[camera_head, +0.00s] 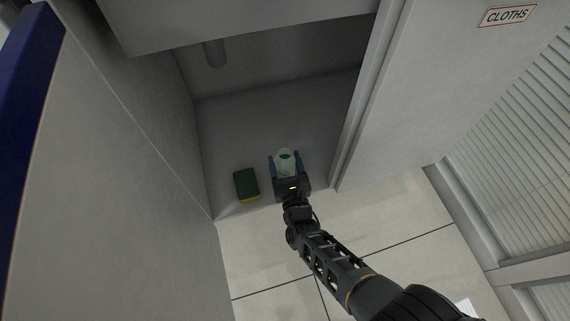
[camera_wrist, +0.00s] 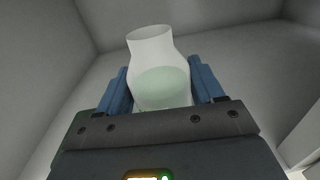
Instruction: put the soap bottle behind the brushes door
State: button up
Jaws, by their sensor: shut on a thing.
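A pale, translucent bottle with green in it (camera_head: 285,157) is between the blue fingers of my gripper (camera_head: 286,166). The gripper is shut on it, inside an open grey compartment (camera_head: 225,117). In the wrist view the bottle (camera_wrist: 150,45) stands up between both fingers (camera_wrist: 161,88), with pale green liquid inside and its lower end hidden by the gripper body. I cannot tell whether its base touches the compartment floor. A grey panel with a blue face (camera_head: 28,75) stands at the left, looking like an open door. No brushes label is readable.
A green and yellow sponge (camera_head: 246,184) lies on the compartment floor, left of my gripper. A closed door labelled CLOTHS (camera_head: 508,16) is on the right. The compartment floor behind the bottle looks clear. Pale floor tiles (camera_head: 262,252) lie in front.

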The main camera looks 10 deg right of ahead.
jog(key=o, duration=1.3)
jog(key=shift+o, duration=0.2)
jog(key=s+d+p, duration=0.1)
jog(key=s+p, duration=0.2)
jog(key=s, duration=0.9)
jog(key=shift+d, duration=0.25)
